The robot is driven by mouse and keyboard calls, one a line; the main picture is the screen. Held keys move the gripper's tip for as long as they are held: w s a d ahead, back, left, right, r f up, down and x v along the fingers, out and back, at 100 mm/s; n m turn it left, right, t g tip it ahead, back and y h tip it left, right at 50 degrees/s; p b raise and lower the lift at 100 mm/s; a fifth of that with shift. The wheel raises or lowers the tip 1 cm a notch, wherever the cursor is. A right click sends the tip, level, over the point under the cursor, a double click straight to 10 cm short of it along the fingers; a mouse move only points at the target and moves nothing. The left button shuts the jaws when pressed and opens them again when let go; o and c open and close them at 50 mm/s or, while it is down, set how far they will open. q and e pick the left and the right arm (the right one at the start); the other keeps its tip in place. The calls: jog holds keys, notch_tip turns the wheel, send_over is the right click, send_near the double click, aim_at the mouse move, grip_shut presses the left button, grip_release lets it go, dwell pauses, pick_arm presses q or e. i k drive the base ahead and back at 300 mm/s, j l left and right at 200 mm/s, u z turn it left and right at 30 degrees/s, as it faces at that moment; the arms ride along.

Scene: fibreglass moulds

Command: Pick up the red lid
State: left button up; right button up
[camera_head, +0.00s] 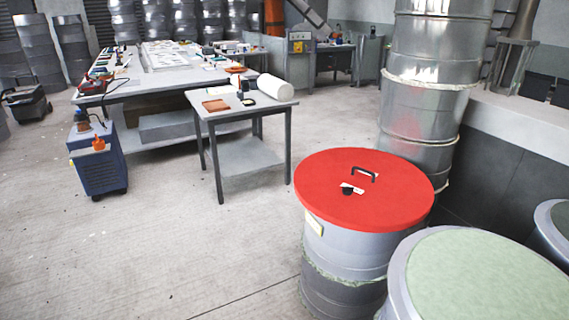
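The red lid (335,205) is a wide round disc with a dark handle (363,172) near its back. It lies flat on top of a grey metal drum (345,253) at the right front. A small black round item (347,190) and a whitish label show on the lid near the handle. Neither of my grippers is in view.
A drum with a pale green top (485,280) stands close at the lid's right front. A tall stack of metal cylinders (427,75) rises behind the lid. A small table (238,112) stands at back left. The floor (170,250) to the left is clear.

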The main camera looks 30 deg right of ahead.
aim_at(390, 194)
jog(key=i+j, duration=0.1)
jog(key=i, duration=1.9)
